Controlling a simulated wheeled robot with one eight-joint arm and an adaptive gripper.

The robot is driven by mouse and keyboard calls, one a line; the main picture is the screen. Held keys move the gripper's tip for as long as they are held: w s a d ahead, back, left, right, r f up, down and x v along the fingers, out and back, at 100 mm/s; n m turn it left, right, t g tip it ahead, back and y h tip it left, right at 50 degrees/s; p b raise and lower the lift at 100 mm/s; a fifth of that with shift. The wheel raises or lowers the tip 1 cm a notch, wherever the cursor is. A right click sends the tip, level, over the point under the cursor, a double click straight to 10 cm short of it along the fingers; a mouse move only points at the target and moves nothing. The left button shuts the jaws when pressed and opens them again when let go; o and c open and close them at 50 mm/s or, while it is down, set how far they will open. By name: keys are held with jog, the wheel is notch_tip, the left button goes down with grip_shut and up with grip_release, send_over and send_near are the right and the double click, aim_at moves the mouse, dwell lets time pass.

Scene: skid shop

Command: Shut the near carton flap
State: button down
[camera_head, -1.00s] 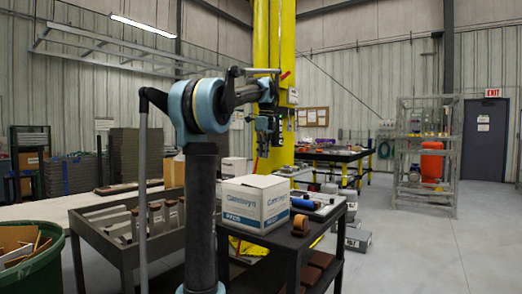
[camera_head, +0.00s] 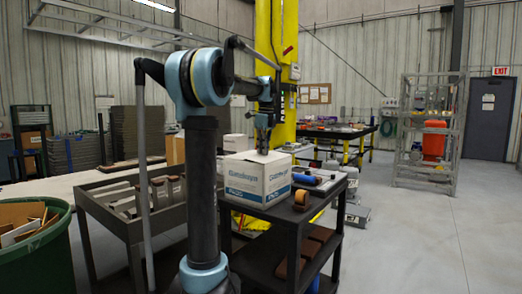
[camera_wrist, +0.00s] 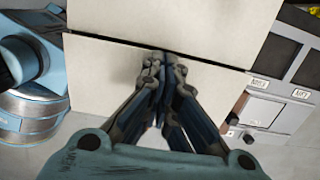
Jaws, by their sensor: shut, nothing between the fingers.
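The white carton (camera_head: 257,182) with blue print stands on the dark cart, upright. Its top looks flat, with no flap standing up in the head view. In the wrist view two pale top flaps, one (camera_wrist: 190,22) above and one (camera_wrist: 105,62) below, lie nearly level with a thin dark seam between them. My gripper (camera_head: 263,151) is pointed down at the carton top. In the wrist view its fingertips (camera_wrist: 165,58) are together and empty, over the seam. Whether they touch the cardboard I cannot tell. The fingers hide part of the lower flap.
The dark cart (camera_head: 287,222) also holds an orange tape roll (camera_head: 301,199) and a blue roll (camera_head: 306,179) right of the carton. A grey bin table (camera_head: 105,205) stands left. A green barrel (camera_head: 40,255) is at the lower left. Floor at right is clear.

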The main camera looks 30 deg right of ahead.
jog(key=shift+w+f, duration=0.15)
jog(key=shift+f, duration=0.5)
jog(key=shift+s+a+f, duration=0.15)
jog(key=shift+s+a, duration=0.05)
jog(key=shift+s, duration=0.05)
jog(key=shift+w, duration=0.1)
jog(key=shift+w+d+r, duration=0.15)
jog(key=shift+w+r, duration=0.15)
jog(key=shift+w, duration=0.15)
jog(key=shift+s+r, duration=0.2)
jog(key=shift+r, duration=0.2)
notch_tip(320, 180, up, 13)
jog(key=shift+w+r, duration=0.15)
jog(key=shift+w, duration=0.1)
